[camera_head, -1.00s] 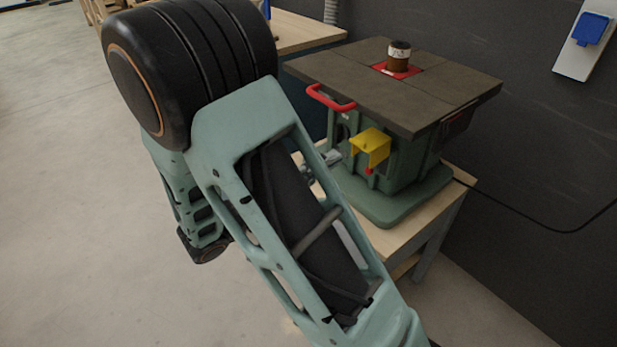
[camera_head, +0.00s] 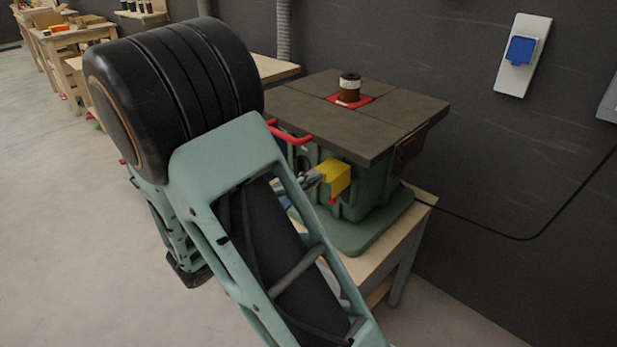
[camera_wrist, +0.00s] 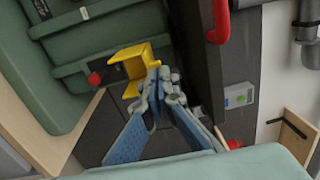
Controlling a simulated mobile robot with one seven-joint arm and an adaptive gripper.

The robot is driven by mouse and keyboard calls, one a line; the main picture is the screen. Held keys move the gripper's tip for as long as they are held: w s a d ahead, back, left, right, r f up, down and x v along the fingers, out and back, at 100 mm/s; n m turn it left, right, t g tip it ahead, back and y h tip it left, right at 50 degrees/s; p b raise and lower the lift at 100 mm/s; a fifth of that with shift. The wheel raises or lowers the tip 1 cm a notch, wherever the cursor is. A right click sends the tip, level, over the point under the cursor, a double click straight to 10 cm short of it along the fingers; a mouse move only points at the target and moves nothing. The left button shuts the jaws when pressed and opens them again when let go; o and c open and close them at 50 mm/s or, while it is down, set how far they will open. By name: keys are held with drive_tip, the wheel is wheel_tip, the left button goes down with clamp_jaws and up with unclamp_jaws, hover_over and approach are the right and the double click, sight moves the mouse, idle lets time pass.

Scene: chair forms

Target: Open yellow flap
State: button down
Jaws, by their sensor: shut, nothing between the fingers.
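The yellow flap (camera_head: 335,178) is on the front of the green machine (camera_head: 370,200), below its dark table top. In the wrist view the yellow flap (camera_wrist: 131,62) appears as a bent plate standing out from the machine, with a red button (camera_wrist: 94,79) beside it. My gripper (camera_wrist: 158,80) is shut and empty, its fingertips at the flap's edge. I cannot tell whether they touch it. In the head view my gripper (camera_head: 313,178) shows just left of the flap, and my arm hides part of the machine's left side.
A red handle (camera_head: 290,134) sticks out from the table top's front edge. A brown spindle (camera_head: 349,88) stands on the table top. The machine rests on a wooden bench (camera_head: 385,262) against the dark wall. Open floor lies to the left.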

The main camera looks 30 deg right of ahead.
drive_tip(key=r+p, duration=0.1)
drive_tip(key=p, duration=0.1)
drive_tip(key=d+p, duration=0.1)
drive_tip(key=p, duration=0.2)
drive_tip(key=r+y+p, duration=0.1)
drive_tip(key=p, duration=0.1)
drive_tip(key=shift+w+d+r+p, duration=0.25)
drive_tip(key=shift+w+r+p, duration=0.05)
drive_tip(key=shift+r+p, duration=0.1)
drive_tip(key=shift+f, duration=0.1)
